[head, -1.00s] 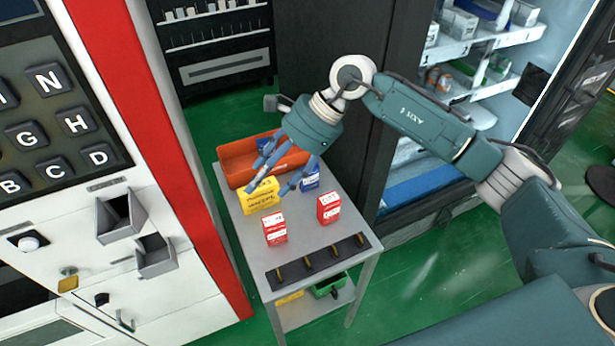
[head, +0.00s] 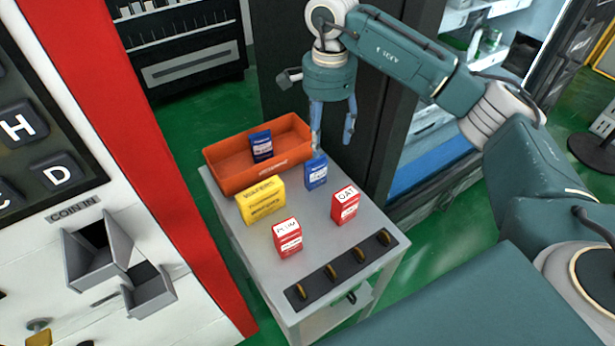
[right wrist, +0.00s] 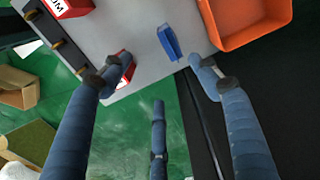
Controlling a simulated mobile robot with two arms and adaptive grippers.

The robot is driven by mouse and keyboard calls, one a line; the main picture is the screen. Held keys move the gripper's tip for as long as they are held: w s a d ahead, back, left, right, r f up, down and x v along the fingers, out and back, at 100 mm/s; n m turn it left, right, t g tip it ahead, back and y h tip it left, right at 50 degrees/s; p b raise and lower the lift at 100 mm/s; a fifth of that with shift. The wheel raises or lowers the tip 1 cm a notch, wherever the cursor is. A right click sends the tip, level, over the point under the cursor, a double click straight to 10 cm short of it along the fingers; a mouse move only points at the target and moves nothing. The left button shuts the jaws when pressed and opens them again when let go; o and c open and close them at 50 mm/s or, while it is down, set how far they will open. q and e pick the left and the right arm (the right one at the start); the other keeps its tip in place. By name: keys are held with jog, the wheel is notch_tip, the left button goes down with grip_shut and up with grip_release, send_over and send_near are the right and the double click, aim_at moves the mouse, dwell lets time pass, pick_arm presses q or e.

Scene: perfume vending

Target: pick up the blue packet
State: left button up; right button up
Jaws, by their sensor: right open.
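A blue packet (head: 316,172) stands upright on the grey table, beside the orange tray. Another blue packet (head: 261,146) is inside the tray. My right gripper (head: 333,135) is open and empty, its fingers pointing down just behind and above the standing blue packet. One finger overlaps the packet's top edge in the head view; I cannot tell if they touch. In the right wrist view the blue packet (right wrist: 169,42) appears beyond the spread fingertips (right wrist: 154,72), between two of them. My left gripper is not in view.
The orange tray (head: 285,127) is at the table's back left. A yellow box (head: 262,202), a red OAT box (head: 345,206) and a red PLUM box (head: 287,238) stand close by. A dark strip with several hooks (head: 346,264) lines the front edge. A dark cabinet stands behind.

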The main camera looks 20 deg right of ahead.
aim_at(318, 163)
jog(key=shift+w+a+f, duration=0.2)
jog(key=shift+w+f, duration=0.05)
jog(key=shift+f, duration=0.2)
jog(key=shift+w+a+f, duration=0.15)
jog(key=shift+w+f, duration=0.1)
jog(key=shift+f, duration=0.15)
jog(key=f+p, duration=0.1)
jog(key=f, duration=0.2)
jog(key=f+p, duration=0.1)
jog(key=f, duration=0.5)
jog(key=shift+w+a+f+p, duration=0.15)
jog(key=shift+w+p, duration=0.1)
jog(key=shift+p, duration=0.15)
jog(key=shift+f, duration=0.45)
jog(key=c, duration=1.4)
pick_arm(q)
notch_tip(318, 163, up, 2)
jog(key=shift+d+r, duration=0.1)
pick_arm(e)
jog(key=shift+r, duration=0.15)
